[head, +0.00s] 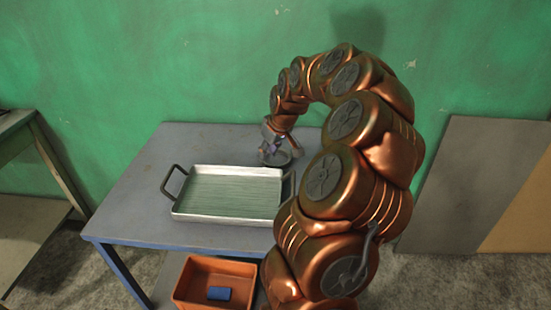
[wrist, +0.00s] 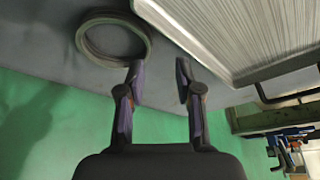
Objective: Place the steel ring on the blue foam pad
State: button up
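The steel ring (wrist: 79,36) lies flat on the grey table in the wrist view, at the upper left. In the head view its dark rim (head: 272,164) shows at the table's back, partly hidden by my gripper (head: 276,148). In the wrist view my gripper (wrist: 158,72) is open with nothing between its fingers. Its left fingertip appears right at the ring's near edge; I cannot tell whether they touch. A small blue block (head: 219,293) lies in the orange crate in the head view; it may be the foam pad, but its material is unclear.
A white-rimmed ribbed tray (head: 231,218) with dark handles stands on the table (head: 150,160), close to the ring. The orange crate (head: 184,287) sits low at the table's front. A green wall rises behind. The table's left part is clear.

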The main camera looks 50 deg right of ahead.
aim_at(265, 163)
jog(key=shift+d+f, duration=0.15)
jog(key=shift+d, duration=0.4)
jog(key=shift+d+f, duration=0.1)
jog(key=shift+f, duration=0.1)
jog(key=shift+x, duration=1.05)
jog(key=shift+w+d+p+x, duration=0.15)
jog(key=shift+p+x, duration=0.4)
jog(key=shift+x, duration=0.75)
jog(key=shift+w+d+p+x, duration=0.1)
jog(key=shift+w+p+x, duration=0.3)
jog(key=shift+x, duration=0.9)
jog(key=shift+s+r, duration=0.15)
jog(key=shift+r, duration=0.05)
jog(key=shift+c, duration=0.4)
grip_shut()
